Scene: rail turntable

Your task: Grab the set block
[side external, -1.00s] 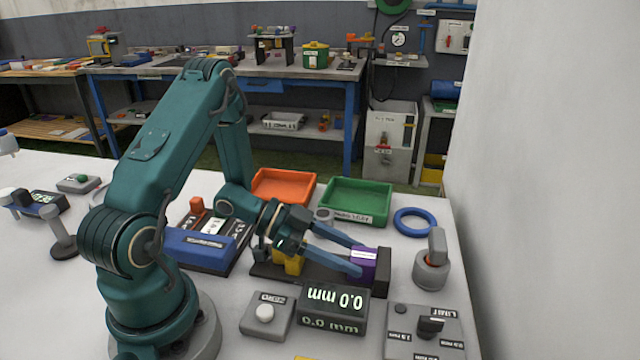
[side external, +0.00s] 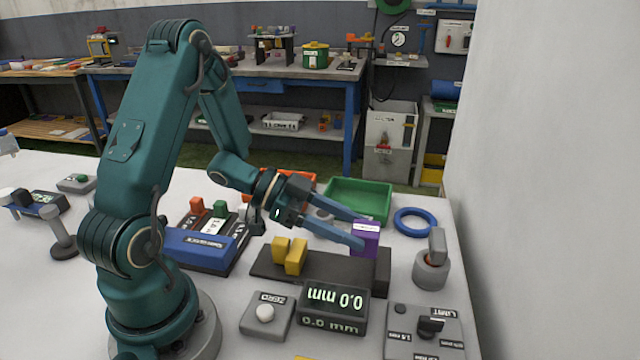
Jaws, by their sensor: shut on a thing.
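My gripper (side external: 362,234) has two long blue fingers and is shut on this block. It holds the block raised above the right part of a dark fixture (side external: 335,267), near that fixture's upright end. A yellow piece (side external: 291,256) stands on the left part of the fixture, apart from the block. The underside of the block and the far finger's contact are partly hidden.
In front stand a 0.0 mm display (side external: 333,309), a ZERO button box (side external: 266,314) and a LIMIT knob box (side external: 424,331). Behind are a green tray (side external: 358,184) and an orange tray (side external: 262,176). A blue ring (side external: 414,221) and a grey post (side external: 432,268) are at right.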

